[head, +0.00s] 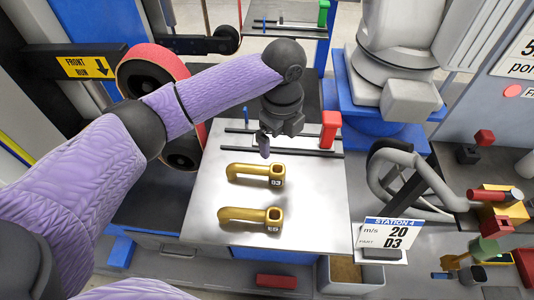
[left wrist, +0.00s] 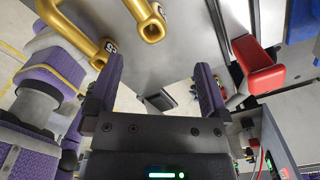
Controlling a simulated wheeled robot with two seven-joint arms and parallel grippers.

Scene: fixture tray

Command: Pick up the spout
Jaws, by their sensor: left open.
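Two gold bent-tube spouts lie on the pale metal plate (head: 310,215). The lower spout (head: 243,214) has a label that looks like E5. In the left wrist view, one spout (left wrist: 75,32) is at the upper left and another (left wrist: 145,20) at the top centre. My left gripper (head: 264,150) is above the plate, just beyond the upper spout. Its fingers (left wrist: 155,85) are apart with nothing between them. My right gripper is not in view.
A dark rail with a red block (head: 330,130) crosses the plate's far end. A station sign (head: 387,235) reading part D3 stands right of the plate. A grey curved pipe (head: 385,180) and coloured parts fill the right side. A red-rimmed wheel (head: 150,62) is at left.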

